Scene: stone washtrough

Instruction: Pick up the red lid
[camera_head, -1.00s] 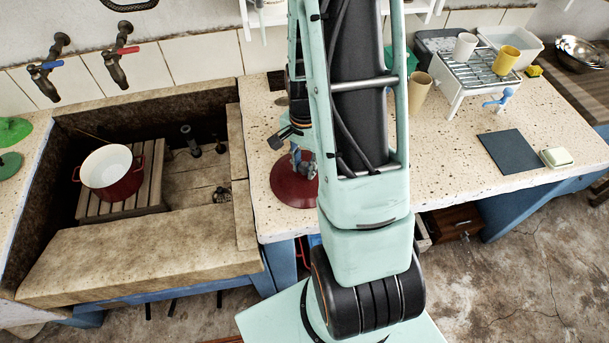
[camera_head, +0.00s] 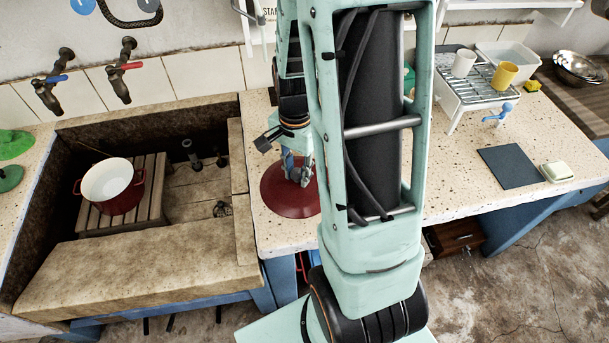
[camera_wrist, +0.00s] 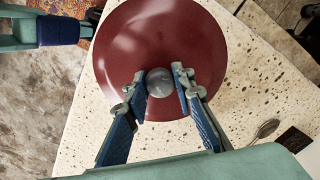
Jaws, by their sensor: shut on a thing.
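The round red lid (camera_head: 284,191) lies on the speckled counter just right of the stone trough, partly hidden by my arm in the head view. In the wrist view the lid (camera_wrist: 125,55) fills the upper middle, with a grey round knob (camera_wrist: 159,82) at its centre. My gripper (camera_wrist: 160,88) is shut on the knob, one finger on each side of it. In the head view my gripper (camera_head: 297,178) is over the lid. I cannot tell whether the lid is clear of the counter.
A red pot (camera_head: 121,197) stands open on a wooden rack in the trough (camera_head: 150,258). Green lids (camera_head: 12,145) lie at the far left. A dish rack (camera_head: 478,75) with cups, a dark mat (camera_head: 509,167) and a soap dish (camera_head: 556,171) are on the right counter. A spoon (camera_wrist: 266,129) lies near the lid.

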